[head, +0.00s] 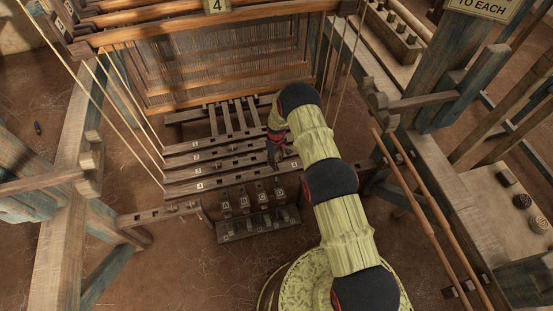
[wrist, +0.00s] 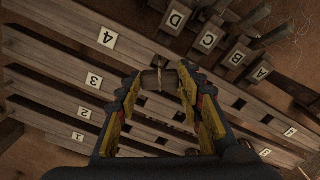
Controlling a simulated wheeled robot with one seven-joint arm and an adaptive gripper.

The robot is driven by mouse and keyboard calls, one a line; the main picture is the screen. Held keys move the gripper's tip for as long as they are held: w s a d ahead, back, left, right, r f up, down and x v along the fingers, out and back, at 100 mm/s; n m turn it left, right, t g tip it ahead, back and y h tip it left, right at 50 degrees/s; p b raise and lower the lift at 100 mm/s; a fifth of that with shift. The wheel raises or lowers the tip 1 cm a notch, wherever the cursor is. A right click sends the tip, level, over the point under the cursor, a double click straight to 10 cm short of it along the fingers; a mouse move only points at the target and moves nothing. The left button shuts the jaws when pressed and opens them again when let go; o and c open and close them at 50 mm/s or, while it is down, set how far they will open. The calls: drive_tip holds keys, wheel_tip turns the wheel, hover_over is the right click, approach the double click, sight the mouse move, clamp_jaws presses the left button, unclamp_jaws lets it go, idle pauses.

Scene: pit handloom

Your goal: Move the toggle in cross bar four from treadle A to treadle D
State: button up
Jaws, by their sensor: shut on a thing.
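My gripper (wrist: 160,80) is shut on the toggle (wrist: 154,80), a small wooden peg with a pale cord around it. In the wrist view the toggle overlaps cross bar four (wrist: 133,57) near treadle D's side; I cannot tell whether it is in a hole or above it. Dark open holes show in the bar towards treadle A. Treadle D (wrist: 168,28) is beyond the fingers, and treadle A (wrist: 252,80) is farther right. In the head view my gripper (head: 275,162) is over the right part of cross bar four (head: 225,182); the arm hides the bars' right ends.
Cross bars three (wrist: 65,68), two (wrist: 55,97) and one (wrist: 50,122) run parallel beside bar four. Treadles C (wrist: 205,50) and B (wrist: 230,66) stand between D and A. Loom posts (head: 65,215) and slanting cords flank the bars. Bare floor (head: 165,265) lies in front.

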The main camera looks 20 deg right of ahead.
sight(277, 164)
drive_tip(key=shift+f+b, duration=2.05)
drive_tip(key=shift+f, duration=0.65)
drive_tip(key=o, duration=1.1)
drive_tip(key=shift+c, duration=0.2)
wheel_tip(277, 164, up, 12)
drive_tip(key=shift+r, duration=0.1)
